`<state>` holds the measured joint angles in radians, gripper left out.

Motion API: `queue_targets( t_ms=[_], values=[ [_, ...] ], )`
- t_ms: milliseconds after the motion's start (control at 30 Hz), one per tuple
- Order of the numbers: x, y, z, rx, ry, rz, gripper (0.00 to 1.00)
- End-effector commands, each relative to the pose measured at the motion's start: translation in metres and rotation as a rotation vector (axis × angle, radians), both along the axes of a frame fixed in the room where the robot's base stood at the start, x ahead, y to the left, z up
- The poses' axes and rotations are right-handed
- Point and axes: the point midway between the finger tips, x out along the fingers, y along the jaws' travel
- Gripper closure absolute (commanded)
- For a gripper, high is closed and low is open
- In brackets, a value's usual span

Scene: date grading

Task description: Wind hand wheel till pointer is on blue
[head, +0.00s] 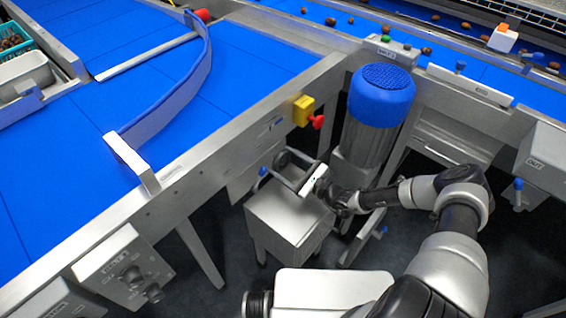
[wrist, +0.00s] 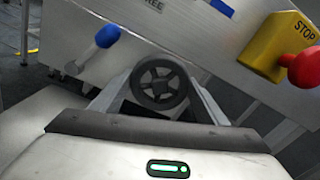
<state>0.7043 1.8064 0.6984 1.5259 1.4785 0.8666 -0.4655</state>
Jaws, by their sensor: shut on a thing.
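The hand wheel (wrist: 160,86) is dark and round with several spokes, in the middle of the wrist view. My gripper (wrist: 162,80) is shut on it, with one grey finger at each side of its rim. In the head view my gripper (head: 282,164) reaches to the side of the conveyor frame, above a grey box, and the wheel is hard to make out between the fingers. A small blue patch (wrist: 222,7) shows on the metal panel at the top of the wrist view. I cannot make out a pointer or which colour it is on.
A blue-knobbed lever (wrist: 107,35) stands left of the wheel. A yellow box with a red stop button (head: 304,109) is close by on the frame. A blue-topped motor (head: 380,97) stands right of my gripper. The grey box (head: 290,213) is below.

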Motion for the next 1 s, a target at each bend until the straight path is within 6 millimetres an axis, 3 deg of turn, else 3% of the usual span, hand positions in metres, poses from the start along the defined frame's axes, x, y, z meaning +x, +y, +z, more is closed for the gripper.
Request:
queue_targets(
  t_ms=[1000],
  values=[
    [-0.0004, -0.0004, -0.0016, 0.593, 0.763, -0.001, 0.54]
  ],
)
